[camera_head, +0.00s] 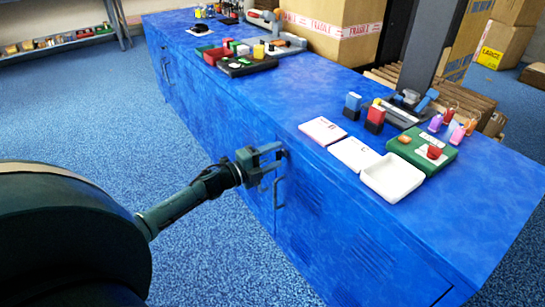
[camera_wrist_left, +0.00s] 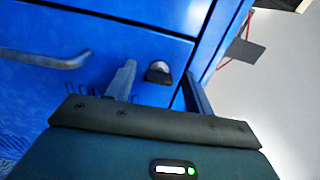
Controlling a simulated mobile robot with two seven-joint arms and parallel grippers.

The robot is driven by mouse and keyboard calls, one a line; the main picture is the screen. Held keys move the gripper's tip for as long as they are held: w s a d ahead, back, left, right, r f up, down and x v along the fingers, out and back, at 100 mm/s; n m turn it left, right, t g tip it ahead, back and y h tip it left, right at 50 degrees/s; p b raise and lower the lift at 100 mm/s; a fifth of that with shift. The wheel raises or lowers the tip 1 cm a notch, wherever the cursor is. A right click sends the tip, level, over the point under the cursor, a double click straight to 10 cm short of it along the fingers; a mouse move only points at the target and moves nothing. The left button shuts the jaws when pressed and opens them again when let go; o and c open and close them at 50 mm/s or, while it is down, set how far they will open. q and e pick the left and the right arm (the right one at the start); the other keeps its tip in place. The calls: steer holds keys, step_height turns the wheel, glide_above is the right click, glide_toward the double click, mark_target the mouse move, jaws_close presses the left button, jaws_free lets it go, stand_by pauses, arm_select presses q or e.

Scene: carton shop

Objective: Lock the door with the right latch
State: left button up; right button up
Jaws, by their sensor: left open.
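The blue cabinet's door (camera_head: 335,235) has slotted vents and a grey bar handle (camera_head: 278,191), which also shows in the wrist view (camera_wrist_left: 45,60). A small dark latch knob (camera_wrist_left: 158,73) sits on the blue front near the door's top edge, with a lighter grey face. My left gripper (camera_head: 277,158) is at the front just under the counter edge, above the handle. In the wrist view its open fingers (camera_wrist_left: 160,82) stand on either side of the knob; contact cannot be made out. In the head view the gripper hides the knob. My right gripper is not in view.
The counter top (camera_head: 300,90) carries a white tray (camera_head: 393,178), a green box (camera_head: 422,150), flat white boxes (camera_head: 340,142) and small bottles. Another handle (camera_head: 164,70) is farther along the front. Blue carpet (camera_head: 90,110) is clear before the cabinet. Cartons (camera_head: 335,35) stand behind.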

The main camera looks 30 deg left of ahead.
arm_select(q)
steer(key=shift+s, duration=0.1)
steer(key=p+v, duration=0.2)
steer(key=v, duration=1.1)
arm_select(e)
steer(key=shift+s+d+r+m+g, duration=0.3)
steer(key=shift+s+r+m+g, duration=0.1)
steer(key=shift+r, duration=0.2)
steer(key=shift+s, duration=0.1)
